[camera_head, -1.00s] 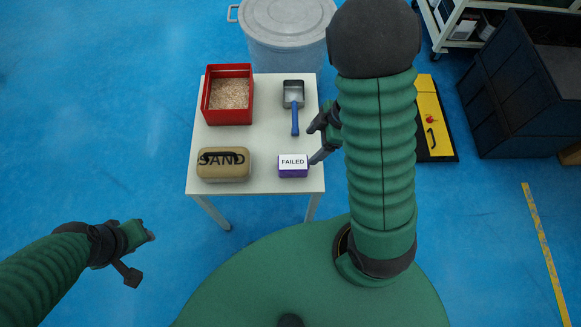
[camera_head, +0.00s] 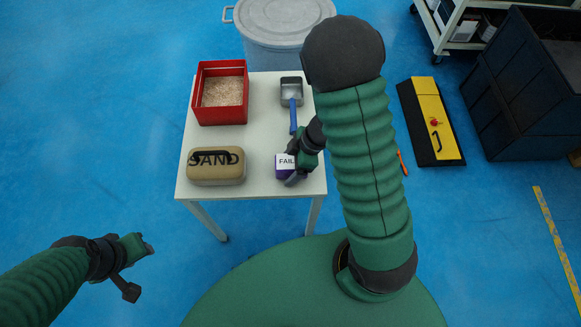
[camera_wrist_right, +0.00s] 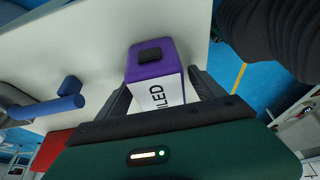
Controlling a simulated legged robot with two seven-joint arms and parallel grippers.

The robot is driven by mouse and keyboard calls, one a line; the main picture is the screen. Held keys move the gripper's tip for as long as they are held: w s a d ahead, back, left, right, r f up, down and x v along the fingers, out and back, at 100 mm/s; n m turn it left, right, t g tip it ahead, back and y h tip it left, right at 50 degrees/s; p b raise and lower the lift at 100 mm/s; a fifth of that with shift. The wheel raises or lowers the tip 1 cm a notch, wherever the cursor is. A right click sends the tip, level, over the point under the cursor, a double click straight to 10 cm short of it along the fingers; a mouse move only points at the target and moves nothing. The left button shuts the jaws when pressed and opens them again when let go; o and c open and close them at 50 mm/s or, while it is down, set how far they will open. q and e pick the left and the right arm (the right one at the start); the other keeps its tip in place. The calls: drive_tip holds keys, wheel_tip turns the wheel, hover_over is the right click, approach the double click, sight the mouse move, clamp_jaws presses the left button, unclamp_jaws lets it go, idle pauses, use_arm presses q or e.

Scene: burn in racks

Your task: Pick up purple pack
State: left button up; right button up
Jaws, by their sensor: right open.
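The purple pack (camera_head: 284,171) with a white label reading "FAILED" sits near the front right of the small white table. In the right wrist view the purple pack (camera_wrist_right: 153,62) shows a black patch on its purple side and stands between the fingers. My right gripper (camera_head: 297,174) is open with its fingers around the pack, hiding part of its label in the head view. In the right wrist view the right gripper (camera_wrist_right: 160,95) has a finger on each side; contact cannot be told. My left gripper (camera_head: 143,247) is off the table at the left, its opening unclear.
The white table (camera_head: 263,134) also holds a sand bag (camera_head: 216,168), a red box (camera_head: 221,93) of granules and a scoop (camera_head: 292,92) with a blue handle. A grey bin (camera_head: 282,30) stands behind. A yellow-black board (camera_head: 432,122) and dark crate (camera_head: 525,90) are right.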

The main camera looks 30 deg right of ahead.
drive_tip(key=shift+s+d, duration=0.1)
drive_tip(key=shift+d, duration=0.15)
drive_tip(key=c, duration=0.7)
drive_tip(key=shift+a, duration=0.25)
drive_tip(key=c, duration=0.9)
drive_tip(key=shift+d, duration=0.1)
clamp_jaws()
drive_tip(key=shift+r, duration=0.15)
